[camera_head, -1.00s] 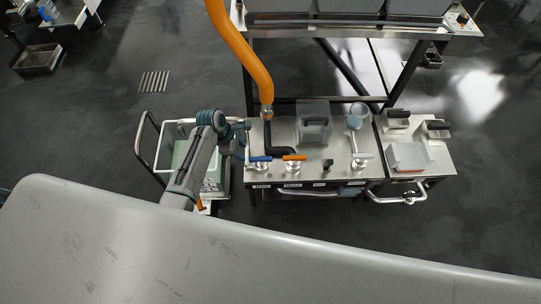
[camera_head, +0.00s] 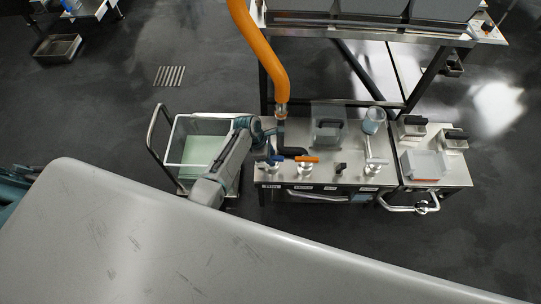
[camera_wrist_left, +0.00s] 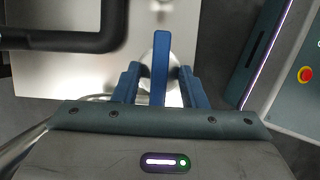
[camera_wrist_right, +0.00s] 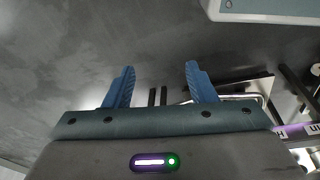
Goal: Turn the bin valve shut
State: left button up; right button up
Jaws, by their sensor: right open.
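A blue valve lever (camera_head: 277,158) sits at the left front of the steel bench, beside an orange valve lever (camera_head: 304,159). The small labels below are too small to read, so I cannot tell which valve is the bin's. My left gripper (camera_head: 264,157) is at the blue lever. In the left wrist view the blue lever (camera_wrist_left: 160,60) stands between the open fingers of my left gripper (camera_wrist_left: 159,82), with a gap on each side. A pale round base shows behind it. My right gripper (camera_wrist_right: 158,85) is open and empty in its wrist view, above dark floor.
An orange hose (camera_head: 262,57) comes down to a black pipe (camera_head: 293,151) behind the levers. A clear box (camera_head: 328,123) and a cup (camera_head: 373,120) stand on the bench (camera_head: 350,150). A cart with a white-rimmed bin (camera_head: 172,145) stands left of the bench.

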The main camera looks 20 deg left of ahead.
pick_arm(q)
jog(key=shift+c, duration=0.5)
grip_shut()
